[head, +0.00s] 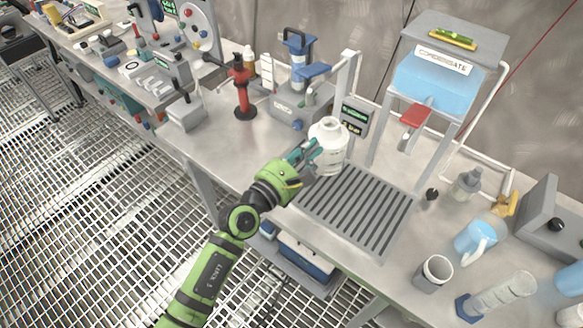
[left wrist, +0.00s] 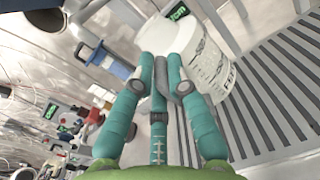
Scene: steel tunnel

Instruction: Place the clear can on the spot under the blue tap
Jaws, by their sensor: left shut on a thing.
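My left gripper (head: 305,158) is shut on a whitish can with a narrower neck and printed label (head: 330,150), seemingly the clear can. The can is upright, at the back left of the slatted drip grate (head: 358,210); I cannot tell whether it touches it. In the left wrist view, the fingers (left wrist: 165,85) press against the side of the can (left wrist: 205,65). My right gripper is not in view.
A tank marked condensate (head: 435,85) with a red tap (head: 416,116) stands over the grate's back right. A red stand (head: 243,90) is to the left.

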